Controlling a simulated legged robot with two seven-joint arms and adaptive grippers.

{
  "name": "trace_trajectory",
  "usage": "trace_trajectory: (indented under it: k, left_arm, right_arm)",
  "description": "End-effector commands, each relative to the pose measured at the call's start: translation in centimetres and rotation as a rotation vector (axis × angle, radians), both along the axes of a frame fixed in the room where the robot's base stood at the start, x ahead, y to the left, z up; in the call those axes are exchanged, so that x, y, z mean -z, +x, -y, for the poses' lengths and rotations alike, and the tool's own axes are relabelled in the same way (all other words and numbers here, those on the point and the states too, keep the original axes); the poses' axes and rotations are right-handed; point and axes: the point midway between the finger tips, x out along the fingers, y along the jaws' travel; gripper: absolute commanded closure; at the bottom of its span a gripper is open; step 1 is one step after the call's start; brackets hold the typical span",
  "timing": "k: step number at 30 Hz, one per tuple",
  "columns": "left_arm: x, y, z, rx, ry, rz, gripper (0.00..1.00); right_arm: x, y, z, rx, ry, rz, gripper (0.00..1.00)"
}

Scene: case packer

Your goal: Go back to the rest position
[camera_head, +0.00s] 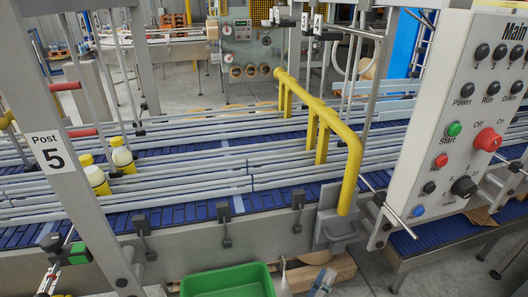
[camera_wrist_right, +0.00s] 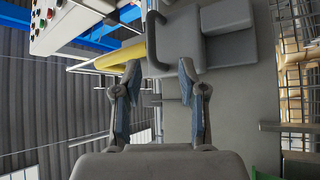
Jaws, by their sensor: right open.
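My right gripper (camera_head: 303,283) shows at the bottom edge of the head view, right of the green bin, with its fingertips pointing up. In the right wrist view my right gripper (camera_wrist_right: 159,88) is open, its two blue-grey fingers wide apart with nothing between them. Beyond the fingers are a grey metal bracket (camera_wrist_right: 175,40) and the end of a yellow tube (camera_wrist_right: 108,60), both apart from the fingers as far as I can tell. I cannot make out my left gripper in the head view.
A green bin (camera_head: 228,280) is low in front.

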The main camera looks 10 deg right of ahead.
Motion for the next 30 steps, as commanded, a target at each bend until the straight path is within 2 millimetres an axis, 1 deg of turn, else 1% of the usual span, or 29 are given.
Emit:
trace_trajectory:
  k: [2,5,6,8,9,10,11,12,14,15,17,18,21,24,28,29,30]
  left_arm:
    - [0.0,0.0,0.0,0.000,0.000,0.000,0.60]
    - [0.0,0.0,0.0,0.000,0.000,0.000,0.60]
    - [0.0,0.0,0.0,0.000,0.000,0.000,0.60]
    - [0.0,0.0,0.0,0.000,0.001,0.000,0.60]
    - [0.0,0.0,-0.1,0.000,0.001,0.000,0.60]
    - [0.0,0.0,-0.1,0.000,0.001,0.000,0.60]
    - [0.0,0.0,-0.1,0.000,0.001,0.000,0.60]
    - [0.0,0.0,-0.1,0.000,0.001,0.000,0.60]
    - [0.0,0.0,-0.1,0.000,0.001,0.000,0.60]
    - [0.0,0.0,-0.1,0.000,0.001,0.000,0.60]
    - [0.0,0.0,-0.1,0.000,0.001,0.000,0.60]
    - [0.0,0.0,-0.1,0.000,0.001,0.000,0.60]
    - [0.0,0.0,-0.1,0.000,0.001,0.000,0.60]
    - [0.0,0.0,-0.1,0.000,0.001,0.000,0.60]
    - [0.0,0.0,-0.1,0.000,0.001,0.000,0.60]
    - [-0.2,0.1,0.0,0.000,0.000,0.003,0.60]
    - [0.2,0.1,-0.1,0.000,0.000,0.003,0.60]
  right_arm:
    - [1.5,0.0,0.7,-0.007,0.046,-0.027,0.59]
    - [5.9,-0.3,2.6,-0.028,0.192,-0.108,0.59]
    - [8.4,-0.7,3.5,-0.038,0.278,-0.155,0.59]
    - [12.7,-1.6,4.6,-0.050,0.423,-0.240,0.59]
    - [15.6,-2.5,5.1,-0.057,0.522,-0.300,0.59]
    - [17.7,-3.2,5.4,-0.060,0.597,-0.347,0.59]
    - [19.7,-4.0,5.5,-0.065,0.669,-0.393,0.59]
    - [22.1,-5.3,5.5,-0.067,0.761,-0.454,0.59]
    - [25.2,-7.2,5.1,-0.070,0.888,-0.543,0.59]
    - [27.0,-8.5,4.7,-0.072,0.964,-0.599,0.59]
    - [29.0,-10.4,4.0,-0.075,1.062,-0.674,0.59]
    - [30.0,-11.6,3.5,-0.075,1.120,-0.721,0.59]
    - [32.1,-14.5,2.2,-0.078,1.246,-0.829,0.59]
    - [33.4,-17.4,0.9,-0.079,1.355,-0.932,0.59]
    - [34.3,-21.1,-0.8,-0.082,1.485,-1.061,0.59]
    - [35.1,-21.0,-1.0,-0.081,1.492,-1.070,0.59]
    - [36.5,-20.5,-1.0,-0.076,1.489,-1.071,0.59]
